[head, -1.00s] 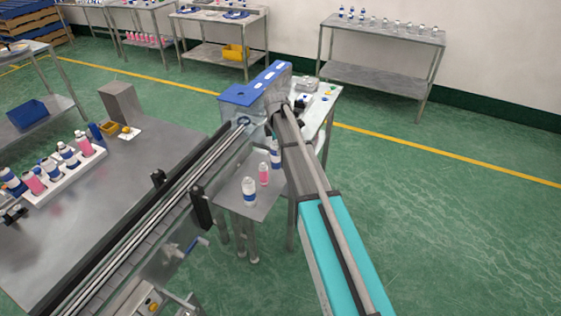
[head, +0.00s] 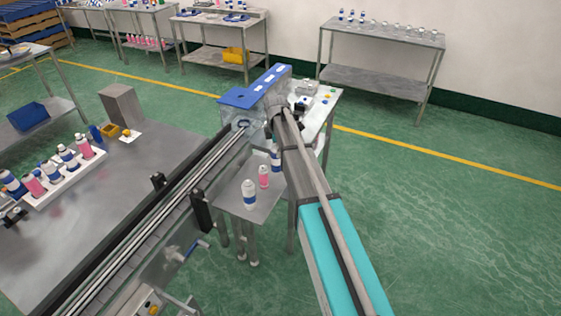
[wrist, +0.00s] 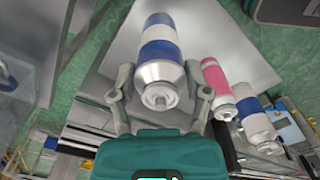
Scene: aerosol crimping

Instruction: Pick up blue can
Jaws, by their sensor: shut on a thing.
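In the wrist view a white can with a blue band (wrist: 160,55) lies between the fingers of my gripper (wrist: 160,96), which is shut on it. Its silvery domed end with a small nozzle points toward the wrist camera. A pink can (wrist: 217,88) and a second blue-banded can (wrist: 258,124) are to its right, outside the fingers. In the head view, a blue-banded can (head: 249,194) and a pink can (head: 264,177) stand on a small metal table (head: 235,205). Another blue-banded can (head: 275,161) is partly covered by my arm. My gripper is hidden there.
A conveyor (head: 150,225) runs left of the small table. A blue-topped machine (head: 255,92) stands behind it. A white rack (head: 65,178) of cans is on the steel table at left. The green floor at right is clear.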

